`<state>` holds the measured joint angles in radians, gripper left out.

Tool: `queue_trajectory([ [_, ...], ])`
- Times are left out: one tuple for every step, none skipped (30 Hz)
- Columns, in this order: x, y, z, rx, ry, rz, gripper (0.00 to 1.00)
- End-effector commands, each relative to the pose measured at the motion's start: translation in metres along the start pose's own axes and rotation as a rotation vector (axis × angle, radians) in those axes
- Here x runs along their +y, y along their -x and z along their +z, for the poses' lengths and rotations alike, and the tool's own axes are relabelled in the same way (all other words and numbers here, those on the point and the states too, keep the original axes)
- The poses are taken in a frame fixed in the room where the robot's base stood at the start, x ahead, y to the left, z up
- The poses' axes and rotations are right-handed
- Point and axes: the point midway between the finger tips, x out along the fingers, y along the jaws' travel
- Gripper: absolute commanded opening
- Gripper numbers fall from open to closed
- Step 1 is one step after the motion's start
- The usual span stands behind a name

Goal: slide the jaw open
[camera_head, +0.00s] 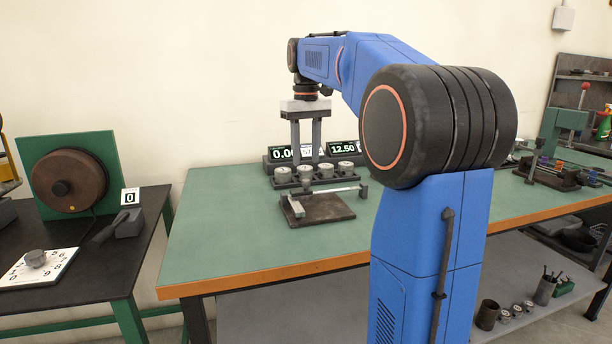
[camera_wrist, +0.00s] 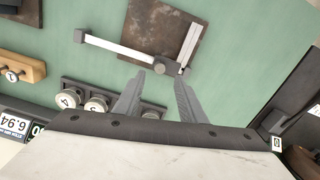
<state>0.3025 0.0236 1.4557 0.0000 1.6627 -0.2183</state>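A caliper-like tool lies on a dark square plate (camera_head: 326,211) on the green bench. Its pale bar (camera_head: 335,190) runs to the right, ending at a small dark block. Its pale jaws (camera_head: 297,207) are at the left end. In the wrist view the bar (camera_wrist: 118,49) runs to a round knob (camera_wrist: 160,69) beside the pale jaw piece (camera_wrist: 189,45); I cannot tell how wide any jaw gap is. My gripper (camera_head: 306,165) points down above the bench. Its fingers (camera_wrist: 160,84) are apart and empty, with the knob in line between their tips. I see no contact.
A rack of round numbered weights (camera_head: 325,172) stands behind the plate, with digital displays (camera_head: 343,149) behind it. A dark side table at left holds a dial plate (camera_head: 38,266) and a round brown drum (camera_head: 68,182). The bench's front left (camera_head: 235,240) is clear.

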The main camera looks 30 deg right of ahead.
Motion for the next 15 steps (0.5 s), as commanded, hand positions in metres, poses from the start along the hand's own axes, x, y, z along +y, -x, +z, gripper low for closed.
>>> queue_trajectory([
  [0.000,-0.010,0.001,-0.002,0.000,0.000,0.37],
  [0.000,-0.015,0.001,-0.002,0.000,0.000,0.37],
  [0.000,-0.021,0.001,-0.002,0.000,0.000,0.37],
  [0.000,-0.026,0.001,-0.002,0.000,0.000,0.37],
  [0.000,-0.031,0.001,-0.002,0.000,0.000,0.37],
  [0.000,-0.037,0.001,-0.001,0.000,0.000,0.37],
  [0.000,-0.041,0.001,-0.001,0.000,0.000,0.37],
  [0.000,-0.044,0.001,-0.001,0.000,0.000,0.37],
  [0.000,-0.049,0.000,-0.001,0.000,0.000,0.37],
  [0.000,-0.052,0.000,-0.001,0.000,0.000,0.37],
  [0.000,-0.054,0.000,-0.001,0.000,0.000,0.37],
  [0.000,-0.057,0.000,-0.001,0.000,0.000,0.37],
  [0.000,-0.059,0.000,-0.001,0.000,0.000,0.37],
  [0.000,-0.061,0.000,0.000,0.000,0.000,0.37],
  [0.000,-0.062,0.000,0.000,0.000,0.000,0.37],
])
